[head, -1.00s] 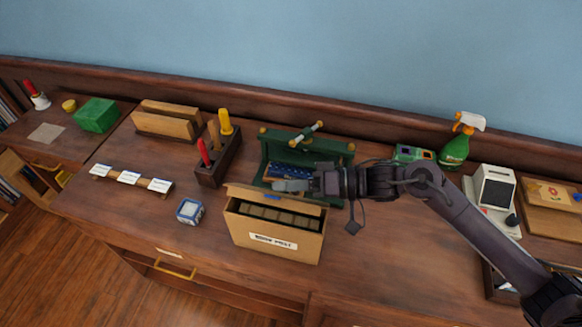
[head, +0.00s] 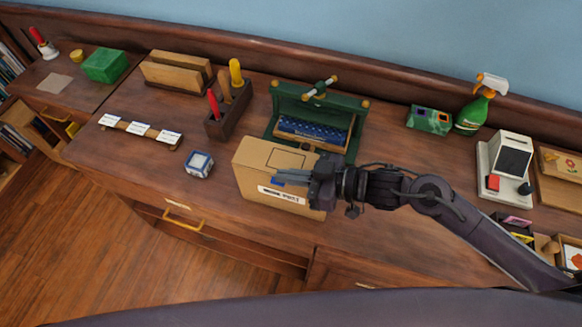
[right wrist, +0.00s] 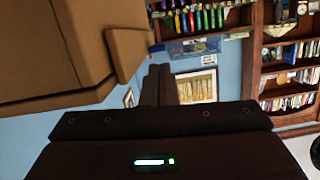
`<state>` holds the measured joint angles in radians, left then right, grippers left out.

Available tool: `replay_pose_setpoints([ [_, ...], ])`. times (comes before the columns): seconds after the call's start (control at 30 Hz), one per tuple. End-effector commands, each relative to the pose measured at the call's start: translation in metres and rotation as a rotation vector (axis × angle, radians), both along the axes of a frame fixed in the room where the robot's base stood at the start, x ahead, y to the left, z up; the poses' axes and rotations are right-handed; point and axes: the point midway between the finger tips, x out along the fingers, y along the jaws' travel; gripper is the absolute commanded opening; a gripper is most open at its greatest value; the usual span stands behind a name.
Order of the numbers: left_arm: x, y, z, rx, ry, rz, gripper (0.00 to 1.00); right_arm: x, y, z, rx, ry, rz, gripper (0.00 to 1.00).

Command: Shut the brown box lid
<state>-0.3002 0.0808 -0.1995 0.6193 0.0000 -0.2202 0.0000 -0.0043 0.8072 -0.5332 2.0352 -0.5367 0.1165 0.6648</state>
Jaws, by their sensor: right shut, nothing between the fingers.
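The brown box (head: 255,165) stands on the wooden desk in the head view, with a white label on its front. Its brown lid (head: 270,154) lies over the top and hides the inside. I cannot tell whether it is fully flush at the front edge. My right gripper (head: 287,178) is shut and empty at the front upper edge of the box, overlapping it in view; contact is unclear. A blue patch shows by its fingertips. In the right wrist view the brown box (right wrist: 50,50) fills the upper left, close to the dark gripper body. My left gripper is not in view.
Behind the box stands a green open case (head: 340,107) with a blue row inside. A tool block (head: 230,118) and a small blue-white cube (head: 199,163) are to the left. A spray bottle (head: 474,112) and a white device (head: 505,160) stand to the right.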

Motion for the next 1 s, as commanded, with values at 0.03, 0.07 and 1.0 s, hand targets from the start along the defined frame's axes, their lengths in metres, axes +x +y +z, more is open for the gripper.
replay_pose_setpoints([
  [0.03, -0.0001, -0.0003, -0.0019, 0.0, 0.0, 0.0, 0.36, -0.0008, 0.0003, -0.0033, 0.002, 0.005, 0.0, 0.0],
  [0.07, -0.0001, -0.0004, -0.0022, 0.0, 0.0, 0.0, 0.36, -0.0011, 0.0005, -0.0043, 0.002, 0.005, 0.0, 0.0],
  [1.0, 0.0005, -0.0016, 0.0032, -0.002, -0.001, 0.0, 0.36, -0.0012, 0.0009, -0.003, 0.004, 0.006, -0.001, 0.0],
])
